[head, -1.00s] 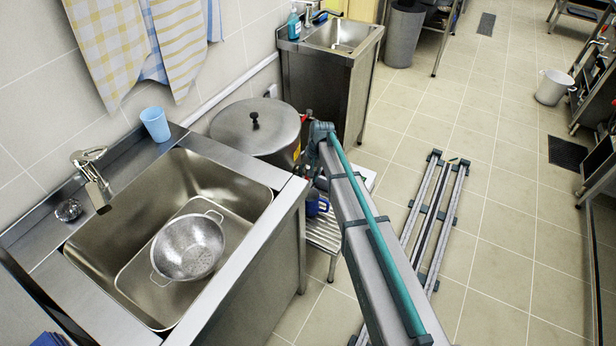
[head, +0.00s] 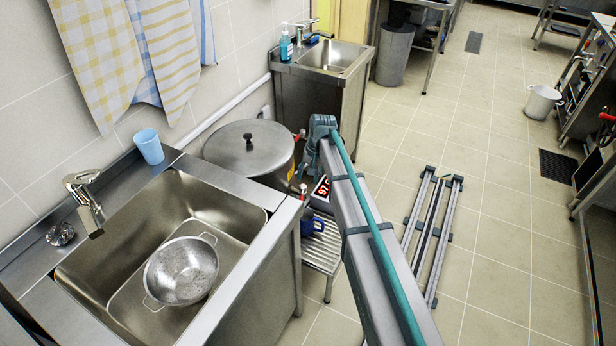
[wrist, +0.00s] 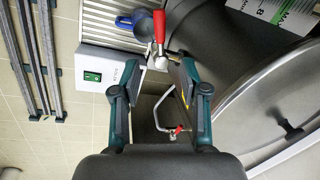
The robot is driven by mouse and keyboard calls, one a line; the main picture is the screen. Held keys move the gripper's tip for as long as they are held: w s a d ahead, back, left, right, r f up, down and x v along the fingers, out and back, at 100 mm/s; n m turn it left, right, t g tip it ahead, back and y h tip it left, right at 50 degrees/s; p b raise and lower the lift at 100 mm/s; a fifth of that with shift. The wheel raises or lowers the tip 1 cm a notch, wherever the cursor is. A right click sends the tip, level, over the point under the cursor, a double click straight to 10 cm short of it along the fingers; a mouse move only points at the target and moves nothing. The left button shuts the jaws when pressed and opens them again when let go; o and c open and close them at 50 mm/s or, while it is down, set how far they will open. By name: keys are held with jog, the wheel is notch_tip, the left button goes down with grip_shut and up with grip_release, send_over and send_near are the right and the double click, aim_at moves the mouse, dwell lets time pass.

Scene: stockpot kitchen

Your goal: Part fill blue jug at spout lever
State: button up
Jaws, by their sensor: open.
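The blue jug (head: 310,226) stands on a slatted stand in front of the large lidded stockpot (head: 222,152). In the wrist view the jug (wrist: 138,22) is at the top, beside the red spout lever (wrist: 159,26). The lever also shows in the head view (head: 303,190), above the jug. My gripper (wrist: 155,72) is open and empty. In the wrist view its fingertips lie either side of the lever's metal base, apart from the jug; I cannot tell whether they touch. The water level inside the jug is hidden.
A white control box (wrist: 100,70) with a green switch sits left of my gripper in the wrist view. A bent pipe with a small red tap (wrist: 178,130) lies below the fingertips. The sink (head: 85,270) holds a colander (head: 182,270).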

aim_at(302, 197)
jog(key=shift+c, duration=1.2)
jog(key=shift+m, duration=0.7)
jog(key=d+f, duration=0.1)
jog(key=d, duration=0.1)
jog(key=d+f+b, duration=0.1)
jog(key=d, duration=0.1)
jog(key=d+f+b, duration=0.1)
jog(key=d, duration=0.2)
jog(key=shift+w, duration=0.1)
grip_shut()
jog(key=s+d+f+m+y+b, duration=0.2)
jog(key=d+m+y, duration=0.3)
jog(key=m, duration=0.6)
jog(key=a+f+m+p, duration=0.1)
jog(key=a+f+m, duration=0.1)
jog(key=a, duration=0.3)
jog(key=w+a+f+m, duration=0.1)
jog(key=a+f+m, duration=0.2)
jog(key=a, duration=0.3)
jog(key=shift+a+f+m+t+y+p, duration=0.3)
jog(key=shift+f+t+p, duration=0.1)
jog(key=shift+f, duration=0.5)
